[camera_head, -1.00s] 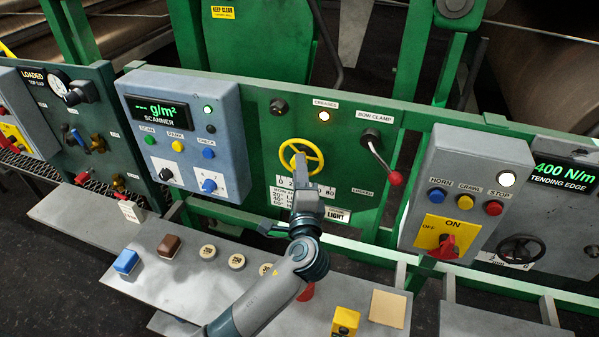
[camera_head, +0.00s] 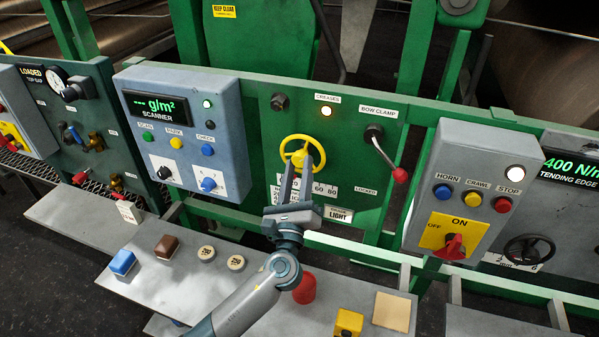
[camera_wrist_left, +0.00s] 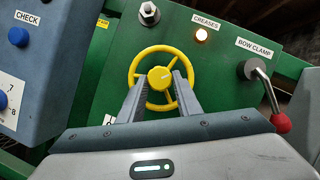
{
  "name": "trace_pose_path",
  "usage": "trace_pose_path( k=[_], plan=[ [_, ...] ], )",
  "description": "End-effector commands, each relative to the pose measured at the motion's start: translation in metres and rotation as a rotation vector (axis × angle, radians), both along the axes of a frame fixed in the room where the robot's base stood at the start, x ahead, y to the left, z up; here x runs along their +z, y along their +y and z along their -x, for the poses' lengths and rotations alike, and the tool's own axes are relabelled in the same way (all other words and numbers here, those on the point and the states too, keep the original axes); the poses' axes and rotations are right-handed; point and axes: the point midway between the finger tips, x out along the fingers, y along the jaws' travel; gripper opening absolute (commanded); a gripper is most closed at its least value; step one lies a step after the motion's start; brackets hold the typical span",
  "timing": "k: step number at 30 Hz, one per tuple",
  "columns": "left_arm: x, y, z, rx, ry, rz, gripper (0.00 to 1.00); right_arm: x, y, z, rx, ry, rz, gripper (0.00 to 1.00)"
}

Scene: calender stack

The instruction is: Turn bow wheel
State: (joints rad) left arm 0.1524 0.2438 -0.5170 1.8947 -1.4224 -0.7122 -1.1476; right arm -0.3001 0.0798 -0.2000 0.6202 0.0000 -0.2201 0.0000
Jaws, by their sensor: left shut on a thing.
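The yellow bow wheel (camera_head: 318,146) is a spoked ring on the green panel, left of the bow clamp lever. It also shows in the left wrist view (camera_wrist_left: 137,62), with a round yellow hub. My left gripper (camera_head: 296,166) reaches up to it from below. Its two fingers (camera_wrist_left: 158,88) overlap the wheel's lower part, one on each side of the hub, and are shut on the wheel. Exactly which part lies between the fingertips is hard to tell. A numbered scale plate (camera_head: 326,189) under the wheel is partly hidden by the fingers. My right gripper is not in view.
A lit creases lamp (camera_head: 326,111) sits above the wheel. The bow clamp lever (camera_head: 385,152) with a red knob juts out at right. The blue scanner box (camera_head: 222,135) stands at left, the grey switch box (camera_head: 478,160) at right. A grey shelf (camera_head: 195,280) lies below.

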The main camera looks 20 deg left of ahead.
Motion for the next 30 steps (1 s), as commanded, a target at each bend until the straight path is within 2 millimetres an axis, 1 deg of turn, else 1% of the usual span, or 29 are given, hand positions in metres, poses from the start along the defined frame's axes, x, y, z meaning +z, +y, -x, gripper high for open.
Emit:
trace_pose_path(
  k=[1,8,18,24,30],
  plan=[
    [-0.0031,0.0018,0.0,0.001,0.001,-0.046,0.09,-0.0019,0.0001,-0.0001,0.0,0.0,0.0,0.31],
    [-0.0021,0.0042,-0.0002,0.0,-0.008,-0.264,0.09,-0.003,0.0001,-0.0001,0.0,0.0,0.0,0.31],
    [-0.0001,0.0069,-0.0003,0.0,-0.019,-0.563,0.09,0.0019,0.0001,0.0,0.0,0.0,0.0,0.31],
    [0.0004,0.0081,-0.0005,0.0,-0.024,-0.682,0.09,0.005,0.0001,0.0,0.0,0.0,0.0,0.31],
    [0.0007,0.0084,-0.0005,0.001,-0.027,-0.743,0.09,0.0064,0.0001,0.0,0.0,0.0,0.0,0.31]
  ],
)
